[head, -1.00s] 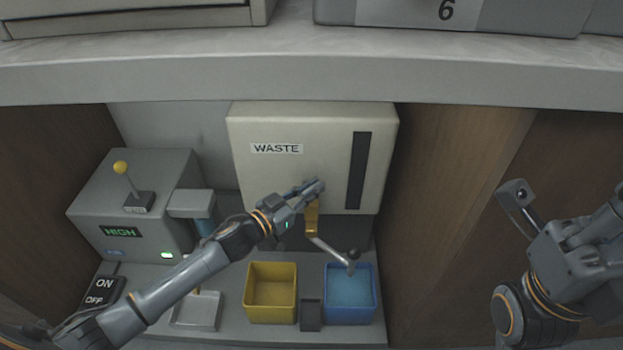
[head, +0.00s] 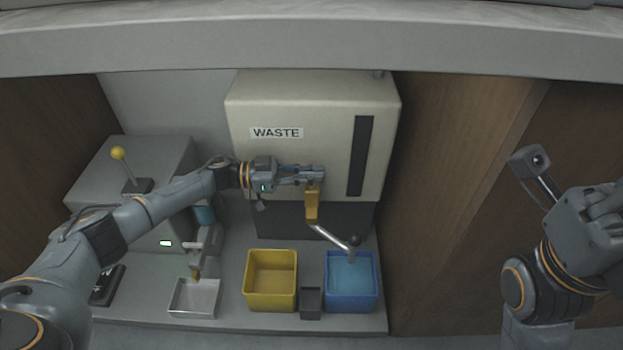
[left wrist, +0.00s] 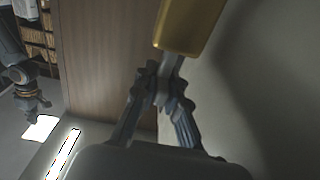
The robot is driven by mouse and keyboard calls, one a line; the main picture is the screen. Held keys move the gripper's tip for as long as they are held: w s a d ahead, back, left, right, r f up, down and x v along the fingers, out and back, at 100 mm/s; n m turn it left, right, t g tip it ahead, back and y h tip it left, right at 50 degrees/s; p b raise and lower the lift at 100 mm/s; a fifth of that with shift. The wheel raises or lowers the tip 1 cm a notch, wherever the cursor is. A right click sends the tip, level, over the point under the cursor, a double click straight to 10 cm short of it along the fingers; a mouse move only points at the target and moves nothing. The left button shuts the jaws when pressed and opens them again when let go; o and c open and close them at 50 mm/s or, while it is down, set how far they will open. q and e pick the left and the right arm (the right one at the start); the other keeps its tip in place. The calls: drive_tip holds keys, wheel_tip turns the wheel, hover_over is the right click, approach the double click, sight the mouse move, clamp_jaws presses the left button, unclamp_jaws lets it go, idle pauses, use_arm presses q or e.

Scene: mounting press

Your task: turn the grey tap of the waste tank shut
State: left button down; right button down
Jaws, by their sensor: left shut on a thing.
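The waste tank (head: 300,108) is a cream box marked WASTE, under the shelf. Its tap has a brass-yellow body (head: 312,205) low on the tank's front, with a bent grey spout (head: 330,236) reaching down to the right above the blue bin. My left gripper (head: 318,175) is at the top of the tap body. In the left wrist view its fingers (left wrist: 165,88) are shut on the grey tap handle (left wrist: 173,64), beside the yellow body (left wrist: 190,22). The fingers hide most of the handle. My right gripper (head: 600,205) is at the right edge, its jaws unclear.
A yellow bin (head: 271,305) and a blue bin (head: 350,301) with blue content stand below the tank. A grey machine (head: 140,160) with a yellow-knobbed lever is at left, a metal tray (head: 195,312) before it. Wooden walls (head: 460,180) close both sides; the shelf (head: 300,50) hangs above.

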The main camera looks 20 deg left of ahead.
use_arm(q)
drive_tip(key=shift+g, duration=0.3)
drive_tip(key=c, duration=1.4)
unclamp_jaws()
drive_tip(key=v, duration=1.2)
drive_tip(key=shift+f, duration=0.15)
drive_tip(key=shift+s+d, duration=0.1)
drive_tip(key=shift+s, duration=0.05)
